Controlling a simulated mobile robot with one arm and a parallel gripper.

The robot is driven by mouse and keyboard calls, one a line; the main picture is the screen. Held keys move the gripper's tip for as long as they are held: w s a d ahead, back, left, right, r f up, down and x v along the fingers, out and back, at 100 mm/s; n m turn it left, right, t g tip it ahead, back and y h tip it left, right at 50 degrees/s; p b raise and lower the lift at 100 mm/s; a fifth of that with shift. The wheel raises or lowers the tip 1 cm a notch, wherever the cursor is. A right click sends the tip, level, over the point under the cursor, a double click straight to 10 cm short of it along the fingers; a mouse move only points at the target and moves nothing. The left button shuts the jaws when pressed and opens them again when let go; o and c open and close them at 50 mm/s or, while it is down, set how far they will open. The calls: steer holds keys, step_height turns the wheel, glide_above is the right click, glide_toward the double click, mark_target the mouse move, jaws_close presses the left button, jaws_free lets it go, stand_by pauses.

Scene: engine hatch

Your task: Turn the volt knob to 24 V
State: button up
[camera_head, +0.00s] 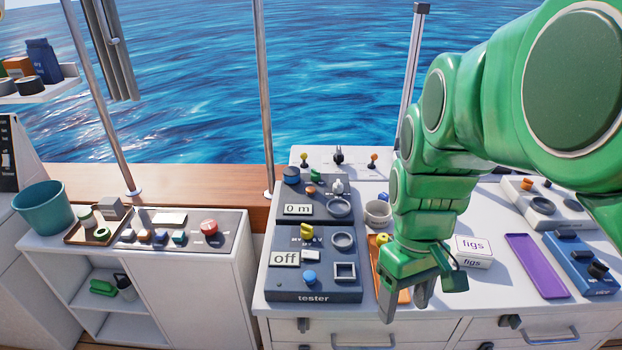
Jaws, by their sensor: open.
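The dark tester (314,292) lies on the white counter, left of centre. I cannot tell for sure which is the volt knob. My gripper (404,303) is open and empty, pointing down to the right of the tester, apart from both knobs. It hides part of an orange tray.
A second dark panel (292,223) reading "0 m" adjoins the tester at the back. The orange tray (403,296), a figs box (473,250), a purple tray (535,265) and a blue device (582,264) lie to the right. A lower cabinet with a red button (209,227) stands left.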

steer(key=w+a+n, duration=0.2)
steer(key=w, duration=0.8)
steer(key=n+t, duration=0.3)
steer(key=n, duration=0.5)
glide_above(307, 226)
steer(key=f, duration=0.6)
steer(key=shift+s+d+f, duration=0.15)
steer(key=shift+s, duration=0.15)
steer(key=shift+w+a+f, duration=0.15)
steer(key=shift+a+f, duration=0.05)
steer(key=shift+f, duration=0.05)
steer(key=shift+w+d+f, duration=0.1)
steer(key=shift+w+f, duration=0.05)
steer(key=shift+f, duration=3.65)
steer(key=shift+c, duration=0.3)
steer(key=c, duration=1)
